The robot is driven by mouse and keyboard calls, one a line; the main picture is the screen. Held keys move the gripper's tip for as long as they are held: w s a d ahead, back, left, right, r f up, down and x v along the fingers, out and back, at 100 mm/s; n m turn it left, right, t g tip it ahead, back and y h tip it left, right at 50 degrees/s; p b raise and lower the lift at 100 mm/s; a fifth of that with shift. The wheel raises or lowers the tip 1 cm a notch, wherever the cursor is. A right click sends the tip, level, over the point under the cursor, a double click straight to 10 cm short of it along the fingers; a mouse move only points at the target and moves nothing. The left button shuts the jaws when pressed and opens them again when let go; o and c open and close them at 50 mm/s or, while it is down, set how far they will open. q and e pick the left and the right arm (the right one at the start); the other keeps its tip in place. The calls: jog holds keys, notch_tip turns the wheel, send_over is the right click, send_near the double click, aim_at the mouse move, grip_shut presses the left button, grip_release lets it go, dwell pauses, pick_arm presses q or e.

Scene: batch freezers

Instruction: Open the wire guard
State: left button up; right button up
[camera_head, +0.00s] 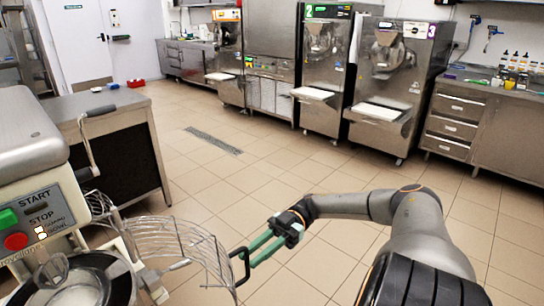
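The wire guard (188,243) is a curved cage of metal wires beside the machine with START and STOP buttons at the left. It extends right from the machine's bowl (80,292). A black handle (247,270) sits at its right end. My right gripper (252,257) has green fingers and points left, with its tips at the handle. The fingers look apart, with a gap between them. I cannot tell whether they touch the handle. My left gripper is not in view.
A steel table (95,102) stands behind the machine at the left. Numbered batch freezers (388,85) and steel drawer cabinets (455,120) line the back wall. The tiled floor (300,175) between is clear, apart from a drain grate (213,141).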

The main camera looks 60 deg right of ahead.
pick_arm(q)
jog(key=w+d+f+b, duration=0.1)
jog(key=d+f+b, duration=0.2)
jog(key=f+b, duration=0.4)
jog(key=b, duration=0.4)
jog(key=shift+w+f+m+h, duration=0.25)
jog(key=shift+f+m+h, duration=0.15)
pick_arm(e)
jog(key=s+d, duration=0.1)
jog(key=d, duration=1)
jog(key=shift+s, duration=0.4)
pick_arm(q)
jog(key=shift+b, duration=0.3)
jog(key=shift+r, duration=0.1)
pick_arm(e)
jog(key=shift+c, duration=0.2)
